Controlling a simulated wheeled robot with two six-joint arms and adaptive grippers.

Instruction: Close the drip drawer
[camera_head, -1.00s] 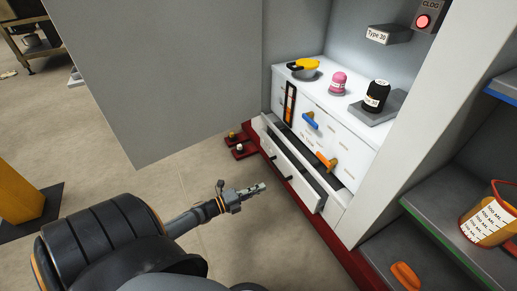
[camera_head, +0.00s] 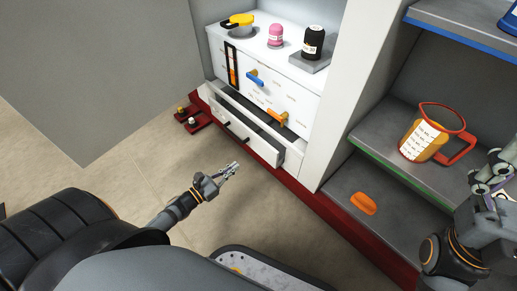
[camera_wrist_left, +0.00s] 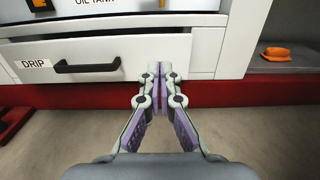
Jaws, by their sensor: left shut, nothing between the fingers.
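The drip drawer (camera_head: 246,135) is the low white drawer of the white cabinet. It stands pulled out, with its dark inside showing behind the front panel. In the left wrist view its white front (camera_wrist_left: 150,55) carries a DRIP label and a black handle (camera_wrist_left: 88,66). My left gripper (camera_head: 235,165) is shut and empty, low in front of the drawer and apart from it in the head view. In the left wrist view its fingertips (camera_wrist_left: 160,72) point at the right part of the drawer front. My right gripper (camera_head: 492,168) is at the right edge, far from the drawer; its fingers are unclear.
A dark red plinth (camera_head: 330,215) runs below the cabinet. An orange handle (camera_head: 277,119) and a blue handle (camera_head: 255,79) stick out above the drawer. Shelves to the right hold a measuring jug (camera_head: 425,140) and an orange piece (camera_head: 363,203). A grey panel (camera_head: 90,70) stands left.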

